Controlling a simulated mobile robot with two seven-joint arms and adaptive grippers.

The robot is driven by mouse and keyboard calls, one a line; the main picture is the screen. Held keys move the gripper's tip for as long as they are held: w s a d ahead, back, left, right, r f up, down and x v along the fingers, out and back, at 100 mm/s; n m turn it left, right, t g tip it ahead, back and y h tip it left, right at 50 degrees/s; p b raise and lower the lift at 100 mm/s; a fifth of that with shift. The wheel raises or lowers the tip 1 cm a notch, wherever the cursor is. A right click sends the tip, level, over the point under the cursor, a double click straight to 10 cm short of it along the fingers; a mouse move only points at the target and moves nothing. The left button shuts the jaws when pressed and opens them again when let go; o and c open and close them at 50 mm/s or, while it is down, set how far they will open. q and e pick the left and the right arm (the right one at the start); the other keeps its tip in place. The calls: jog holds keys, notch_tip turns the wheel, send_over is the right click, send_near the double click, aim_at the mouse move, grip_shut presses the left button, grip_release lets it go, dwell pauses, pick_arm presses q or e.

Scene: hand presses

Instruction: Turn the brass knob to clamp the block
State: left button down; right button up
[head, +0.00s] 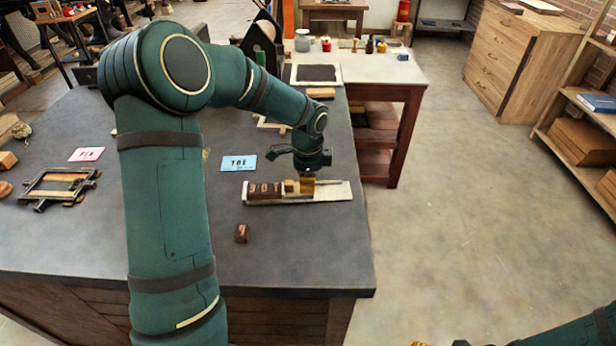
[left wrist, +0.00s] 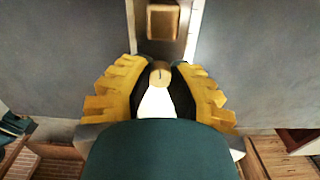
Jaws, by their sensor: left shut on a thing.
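A pale metal tray (head: 330,191) lies on the dark table, with brown letter blocks (head: 264,190) at its left part. My left gripper (head: 307,186) points down over the tray's right part, just right of the blocks. In the left wrist view, its yellow fingers (left wrist: 160,86) are shut on the brass knob (left wrist: 160,72), which shows as a small round end with a dark slot. A light brown block (left wrist: 163,21) sits in the channel beyond the knob. In the head view the gripper hides the knob. A little of my right gripper (head: 438,344) shows at the bottom edge.
A blue card (head: 239,163) and a pink card (head: 87,154) lie on the table (head: 300,250). A loose brown block (head: 241,234) stands in front of the tray. A dark frame press (head: 58,187) is at the left. The table's front right is clear.

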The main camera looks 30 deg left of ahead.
pick_arm(q)
jog(key=shift+m, duration=0.4)
jog(key=c, duration=0.8)
grip_release()
notch_tip(320, 180, up, 12)
jog(key=shift+s, duration=0.15)
